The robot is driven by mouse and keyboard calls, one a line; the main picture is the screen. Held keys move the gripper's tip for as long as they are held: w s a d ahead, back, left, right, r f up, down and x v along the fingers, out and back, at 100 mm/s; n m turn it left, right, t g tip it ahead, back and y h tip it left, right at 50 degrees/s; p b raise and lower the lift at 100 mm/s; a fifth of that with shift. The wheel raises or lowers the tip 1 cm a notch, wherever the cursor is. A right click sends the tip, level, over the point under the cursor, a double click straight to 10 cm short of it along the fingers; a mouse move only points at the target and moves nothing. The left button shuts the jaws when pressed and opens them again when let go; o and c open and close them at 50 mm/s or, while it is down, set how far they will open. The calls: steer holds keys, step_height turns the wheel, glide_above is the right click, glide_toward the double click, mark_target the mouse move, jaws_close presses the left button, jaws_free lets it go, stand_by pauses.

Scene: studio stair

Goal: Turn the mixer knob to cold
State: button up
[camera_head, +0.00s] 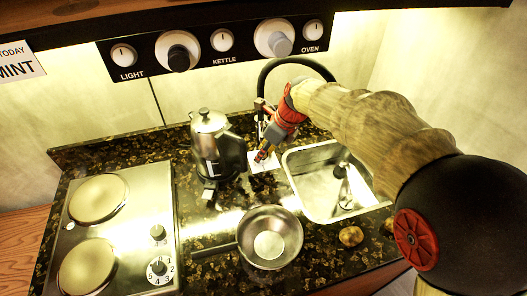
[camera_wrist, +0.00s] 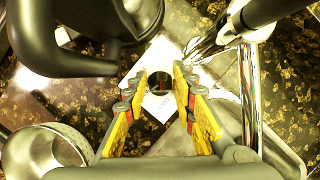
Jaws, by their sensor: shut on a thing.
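The mixer knob (camera_wrist: 160,83) shows in the wrist view as a small dark round piece over a white diamond-shaped plate (camera_wrist: 163,54). The plate also shows on the counter in the head view (camera_head: 266,166), between kettle and sink. My gripper (camera_head: 262,156) reaches down onto it. In the wrist view my gripper (camera_wrist: 160,74) has its yellow fingers on either side of the knob, closed on it. The fingers partly hide the knob, and I cannot read which way it points.
A steel kettle (camera_head: 212,131) stands close left of my gripper. The sink (camera_head: 293,170) lies to the right, beside the tap's black arched hose (camera_head: 291,60). A pan (camera_head: 298,233) sits in front. The hob (camera_head: 128,222) is at left.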

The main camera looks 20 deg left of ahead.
steer(key=shift+c, duration=0.8)
steer(key=n+p, duration=0.1)
steer(key=p, duration=0.2)
steer(key=shift+r+n+g+p, duration=0.2)
steer(key=shift+n+g+p, duration=0.1)
steer(key=shift+n+g, duration=0.1)
steer(key=n+p, duration=0.1)
steer(key=p, duration=0.2)
steer(key=shift+n+g, duration=0.4)
steer(key=shift+f+n+p, duration=0.2)
steer(key=shift+n+p, duration=0.2)
steer(key=shift+n, duration=0.1)
steer(key=o, duration=1.1)
steer(key=shift+o, duration=0.2)
